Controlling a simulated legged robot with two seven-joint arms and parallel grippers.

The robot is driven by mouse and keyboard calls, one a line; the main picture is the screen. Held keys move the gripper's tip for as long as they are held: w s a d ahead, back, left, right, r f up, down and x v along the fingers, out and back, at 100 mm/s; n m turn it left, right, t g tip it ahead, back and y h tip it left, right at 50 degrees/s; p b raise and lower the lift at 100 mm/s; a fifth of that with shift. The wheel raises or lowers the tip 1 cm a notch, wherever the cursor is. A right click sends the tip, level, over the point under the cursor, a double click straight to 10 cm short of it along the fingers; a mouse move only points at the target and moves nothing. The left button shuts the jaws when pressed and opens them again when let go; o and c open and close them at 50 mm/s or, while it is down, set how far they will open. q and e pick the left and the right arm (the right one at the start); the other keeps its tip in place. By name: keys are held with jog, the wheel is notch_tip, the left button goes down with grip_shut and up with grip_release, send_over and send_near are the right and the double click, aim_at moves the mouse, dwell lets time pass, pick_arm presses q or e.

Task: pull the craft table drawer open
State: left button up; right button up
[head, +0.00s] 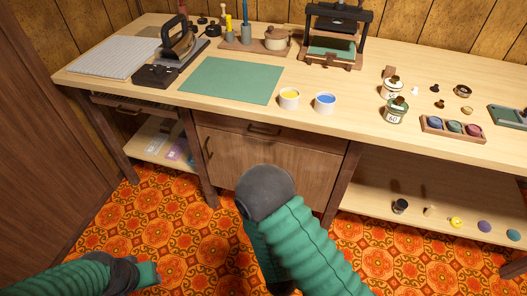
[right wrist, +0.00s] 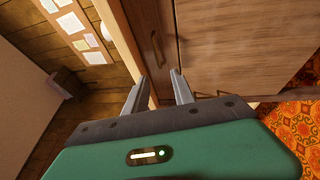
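The craft table (head: 335,110) has a brown drawer (head: 230,123) under its top, above a cabinet door (head: 240,160). The drawer looks shut. Its dark handle (head: 264,130) shows in the head view and also in the right wrist view (right wrist: 156,48). My right gripper (right wrist: 157,87) is open and empty, its two fingers apart, with the handle beyond the fingertips and not between them. In the head view my right arm hides that gripper. My left gripper (head: 148,273) is low at the left, over the floor, away from the table; its fingers cannot be made out.
A slim drawer (head: 128,107) sits under the table's left end. The patterned floor (head: 190,225) before the table is clear.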

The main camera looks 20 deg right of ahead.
jog(key=b+x, duration=0.1)
jog(key=x, duration=0.4)
jog(key=b+x, duration=0.1)
jog(key=x, duration=0.4)
jog(key=b+x, duration=0.1)
jog(key=x, duration=0.5)
jog(key=shift+r, duration=0.4)
grip_shut()
jog(key=shift+s+f, duration=0.1)
jog(key=shift+f, duration=0.05)
